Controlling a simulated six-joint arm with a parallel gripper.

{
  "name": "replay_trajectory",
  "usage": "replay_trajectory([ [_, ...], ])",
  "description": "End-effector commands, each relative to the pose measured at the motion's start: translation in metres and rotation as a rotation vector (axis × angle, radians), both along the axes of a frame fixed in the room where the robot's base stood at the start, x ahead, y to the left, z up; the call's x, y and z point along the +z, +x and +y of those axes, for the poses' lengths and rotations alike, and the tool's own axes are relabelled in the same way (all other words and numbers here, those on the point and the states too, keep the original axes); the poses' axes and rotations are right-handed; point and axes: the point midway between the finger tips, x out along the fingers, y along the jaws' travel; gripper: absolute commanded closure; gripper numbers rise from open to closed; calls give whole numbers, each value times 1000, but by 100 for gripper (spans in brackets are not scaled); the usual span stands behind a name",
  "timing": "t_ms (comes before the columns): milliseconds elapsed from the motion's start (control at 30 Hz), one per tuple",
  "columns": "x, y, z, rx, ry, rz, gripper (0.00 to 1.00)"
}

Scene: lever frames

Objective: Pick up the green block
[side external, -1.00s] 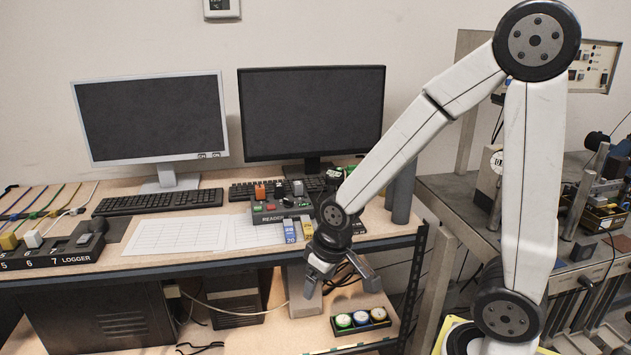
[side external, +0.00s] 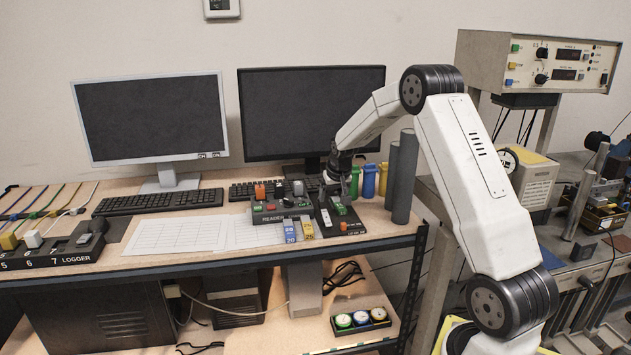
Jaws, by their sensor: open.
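A small green block (side external: 340,209) sits on a black holder (side external: 352,228) at the right of the desk. My gripper (side external: 338,196) is open and points down just above and around the green block. Its fingers are small and dark here, so I cannot tell whether they touch the block. A white piece (side external: 326,217) is beside the block on the left.
The reader box (side external: 268,217) with coloured parts stands left of the holder. Blue (side external: 369,181) and yellow (side external: 383,179) containers, a green one partly hidden, and tall grey cylinders (side external: 405,177) stand behind and right. Paper sheets (side external: 190,234) lie left.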

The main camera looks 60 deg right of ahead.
Motion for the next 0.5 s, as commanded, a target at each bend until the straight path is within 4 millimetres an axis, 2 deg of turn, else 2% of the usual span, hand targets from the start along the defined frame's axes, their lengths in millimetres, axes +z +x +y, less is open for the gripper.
replay_trajectory([
  [33, -3, -2, -17, -28, -2, -3, 18],
  [100, -4, -3, -34, -55, -6, -8, 18],
  [200, -5, -5, -49, -80, -11, -13, 18],
  [300, -6, -6, -56, -92, -12, -14, 18],
  [500, -7, -6, -57, -92, -12, -14, 18],
])
